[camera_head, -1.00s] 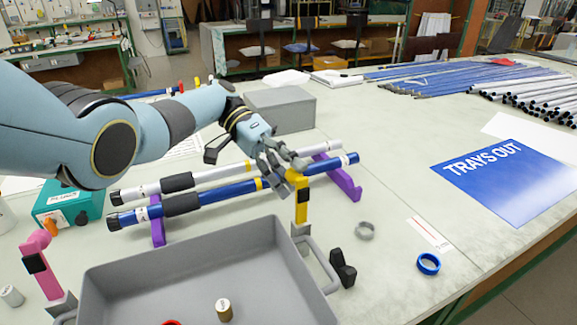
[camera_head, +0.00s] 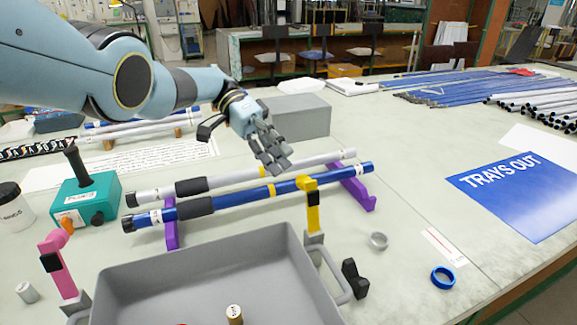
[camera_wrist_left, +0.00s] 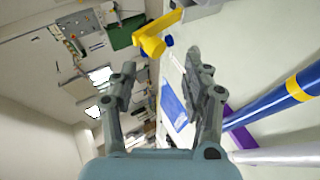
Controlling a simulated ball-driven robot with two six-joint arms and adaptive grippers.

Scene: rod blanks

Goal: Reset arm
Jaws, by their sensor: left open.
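My left gripper (camera_head: 272,152) is open and empty above the table, over the far side of the two rods. Its two fingers also show apart in the left wrist view (camera_wrist_left: 162,82). A blue rod (camera_head: 235,200) with a yellow band and a white rod (camera_head: 225,178) lie side by side on purple supports (camera_head: 352,186). A yellow clamp-like piece (camera_head: 313,205) stands on a grey post in front of the blue rod's right part. In the left wrist view a yellow piece (camera_wrist_left: 152,38) lies beyond the fingertips. My right gripper is not in view.

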